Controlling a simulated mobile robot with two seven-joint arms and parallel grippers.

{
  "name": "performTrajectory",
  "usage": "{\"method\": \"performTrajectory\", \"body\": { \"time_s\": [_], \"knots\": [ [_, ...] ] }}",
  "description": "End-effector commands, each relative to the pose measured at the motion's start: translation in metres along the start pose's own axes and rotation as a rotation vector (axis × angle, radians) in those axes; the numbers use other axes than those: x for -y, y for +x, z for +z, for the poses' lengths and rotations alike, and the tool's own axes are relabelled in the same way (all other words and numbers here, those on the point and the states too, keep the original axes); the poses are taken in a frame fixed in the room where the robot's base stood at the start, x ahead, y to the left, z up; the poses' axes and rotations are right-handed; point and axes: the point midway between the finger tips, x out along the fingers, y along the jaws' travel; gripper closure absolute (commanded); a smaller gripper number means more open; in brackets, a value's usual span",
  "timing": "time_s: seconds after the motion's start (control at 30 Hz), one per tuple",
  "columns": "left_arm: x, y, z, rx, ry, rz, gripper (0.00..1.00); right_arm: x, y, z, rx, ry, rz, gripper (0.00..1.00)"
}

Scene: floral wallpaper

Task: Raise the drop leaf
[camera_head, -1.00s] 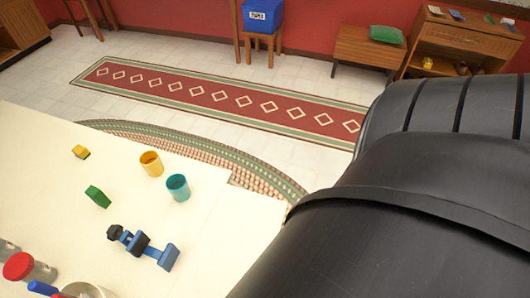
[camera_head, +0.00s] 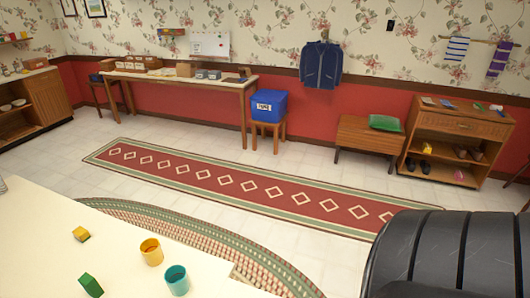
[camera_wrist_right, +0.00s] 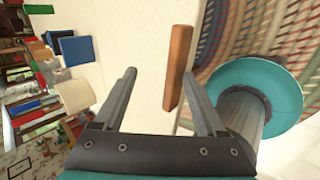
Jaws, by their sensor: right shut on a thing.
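The white table (camera_head: 50,235) fills the lower left of the head view. A small white part past a step in its edge, probably the drop leaf (camera_head: 238,289), shows at the bottom; the rest is out of frame. In the right wrist view, a brown wooden bar (camera_wrist_right: 178,70) stands between the fingers of my right gripper (camera_wrist_right: 158,76), close to the right finger. Whether the bar belongs to the leaf is unclear. My left gripper is not in view.
A yellow cup (camera_head: 151,252), a teal cup (camera_head: 176,280), a yellow block (camera_head: 81,234) and a green block (camera_head: 91,285) stand on the table. A red runner (camera_head: 240,185) lies on the open floor beyond. A bench (camera_head: 365,135) and shelf unit (camera_head: 455,130) stand at the back right.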

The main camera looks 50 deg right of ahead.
Motion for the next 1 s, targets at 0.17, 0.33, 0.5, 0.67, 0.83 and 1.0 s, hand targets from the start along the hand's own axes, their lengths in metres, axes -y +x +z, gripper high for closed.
{"method": "performTrajectory", "body": {
  "time_s": [0.17, 0.33, 0.5, 0.67, 0.83, 1.0],
  "knots": [
    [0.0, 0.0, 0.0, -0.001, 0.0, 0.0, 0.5, -0.018, 0.006, -0.002, -0.008, 0.001, 0.042, 0.5],
    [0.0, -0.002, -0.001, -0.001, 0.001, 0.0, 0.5, -0.017, -0.001, -0.002, -0.008, 0.0, 0.04, 0.5],
    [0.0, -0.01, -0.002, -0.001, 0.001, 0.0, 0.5, -0.015, -0.026, -0.001, -0.006, -0.002, 0.034, 0.5],
    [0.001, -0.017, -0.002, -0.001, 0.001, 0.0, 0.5, -0.01, -0.058, -0.001, -0.005, -0.002, 0.023, 0.5],
    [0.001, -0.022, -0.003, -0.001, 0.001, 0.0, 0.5, -0.005, -0.091, 0.0, -0.003, 0.0, 0.014, 0.5],
    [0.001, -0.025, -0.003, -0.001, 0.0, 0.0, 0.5, -0.002, -0.121, 0.0, -0.002, 0.001, 0.007, 0.5]
  ]
}}
